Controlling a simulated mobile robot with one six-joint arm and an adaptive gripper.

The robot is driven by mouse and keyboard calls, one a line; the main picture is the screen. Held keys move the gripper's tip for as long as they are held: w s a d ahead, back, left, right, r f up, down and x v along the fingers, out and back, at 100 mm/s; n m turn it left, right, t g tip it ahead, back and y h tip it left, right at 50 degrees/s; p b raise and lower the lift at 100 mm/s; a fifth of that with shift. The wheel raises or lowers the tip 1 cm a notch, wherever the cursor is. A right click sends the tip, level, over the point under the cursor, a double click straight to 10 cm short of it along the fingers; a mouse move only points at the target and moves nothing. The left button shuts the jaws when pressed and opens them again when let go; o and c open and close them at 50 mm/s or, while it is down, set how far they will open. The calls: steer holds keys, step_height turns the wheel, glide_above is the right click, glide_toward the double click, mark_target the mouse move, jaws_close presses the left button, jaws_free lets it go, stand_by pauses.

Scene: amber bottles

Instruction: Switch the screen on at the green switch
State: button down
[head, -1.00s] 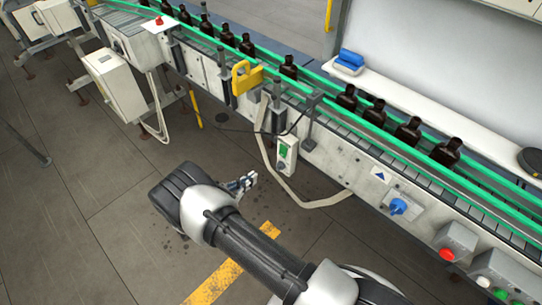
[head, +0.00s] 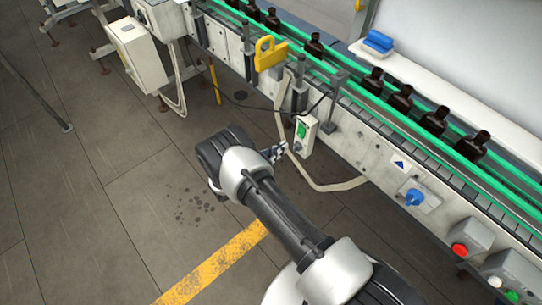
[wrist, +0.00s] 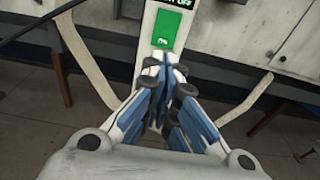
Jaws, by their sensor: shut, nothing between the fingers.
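A white switch box (head: 309,141) hangs on the side of the conveyor, with a green switch (head: 301,130) on its face. In the wrist view the green switch (wrist: 166,28) is large, at the top centre. Above it is a small dark screen (wrist: 180,3), cut by the frame edge, with green letters that seem to end in "OFF". My gripper (wrist: 165,72) is shut and empty, its blue-and-white fingers pointing at the box just below the switch. In the head view my gripper (head: 278,152) is left of and near the box; I cannot tell whether it touches.
The conveyor carries several amber bottles (head: 401,98). A pale hose (head: 325,185) loops beside and below the box. A yellow bracket (head: 270,53) stands up the line. A blue knob (head: 414,197) and a red button (head: 460,249) are at right. The floor at left is open.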

steer(key=x, duration=0.6)
steer(key=shift+b, duration=0.45)
steer(key=shift+w+d, duration=0.1)
steer(key=shift+d+f, duration=0.1)
steer(key=shift+w+d+f+b, duration=0.1)
steer(key=shift+w+d+b, duration=0.1)
steer(key=shift+b, duration=0.35)
steer(key=s+a+f, duration=0.1)
steer(key=s+a, duration=0.7)
steer(key=a, duration=0.3)
steer(key=shift+a+f, duration=0.15)
steer(key=shift+f, duration=0.25)
